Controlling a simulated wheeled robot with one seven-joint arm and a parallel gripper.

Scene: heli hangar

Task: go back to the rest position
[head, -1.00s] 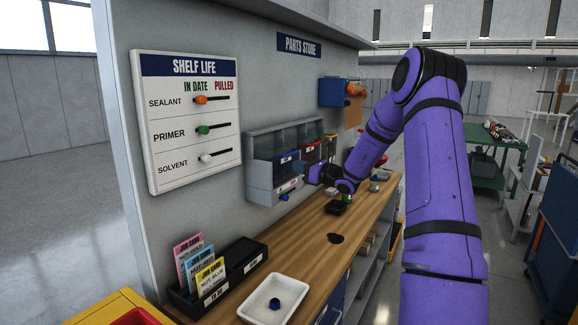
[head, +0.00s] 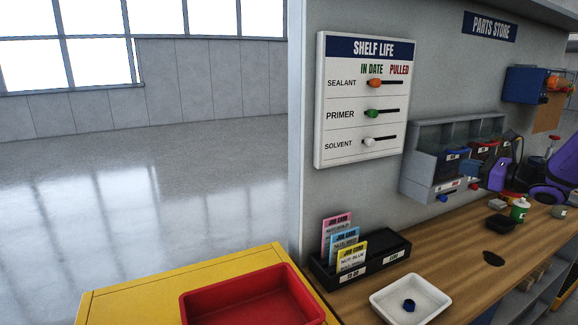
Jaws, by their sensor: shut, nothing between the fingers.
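My purple arm shows only in part at the right edge of the head view. My gripper (head: 474,170) is small and far off, in front of the parts bins (head: 424,165) on the wall above the bench. It is shut with nothing held. I cannot tell whether its tips touch a bin. The rest of my arm is cut off by the right edge.
The wooden bench (head: 455,262) carries a white tray (head: 376,304) with a blue nut, a black card rack (head: 318,268) and a green-and-white bottle (head: 519,209). A yellow cart (head: 130,297) with a red tray (head: 188,309) stands front left. Open floor (head: 90,200) lies at left.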

